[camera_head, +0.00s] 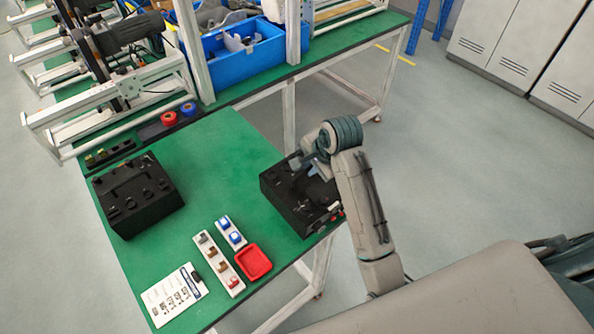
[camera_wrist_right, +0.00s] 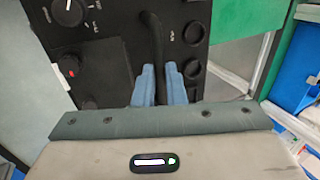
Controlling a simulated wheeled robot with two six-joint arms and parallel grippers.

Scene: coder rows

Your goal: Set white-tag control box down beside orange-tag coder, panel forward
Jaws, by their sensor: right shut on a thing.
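A black control box (camera_head: 285,208) is at the right edge of the green table, with knobs and connectors on its top face. A small white mark shows near its right corner; I cannot make out a tag for certain. My right gripper (camera_head: 312,168) is shut on the box's black handle. In the right wrist view the blue fingers (camera_wrist_right: 160,75) close around this handle (camera_wrist_right: 155,40), with a dial and round sockets beside it. I cannot tell whether the box touches the table. A coder (camera_head: 130,85) stands at the back left; no orange tag is readable. My left gripper is not in view.
A second black box (camera_head: 135,195) sits at the table's left. A red tray (camera_head: 253,262), small block strips (camera_head: 218,262) and a printed sheet (camera_head: 174,295) lie in front. Blue bins (camera_head: 235,55) stand behind. Green table between the two boxes is clear.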

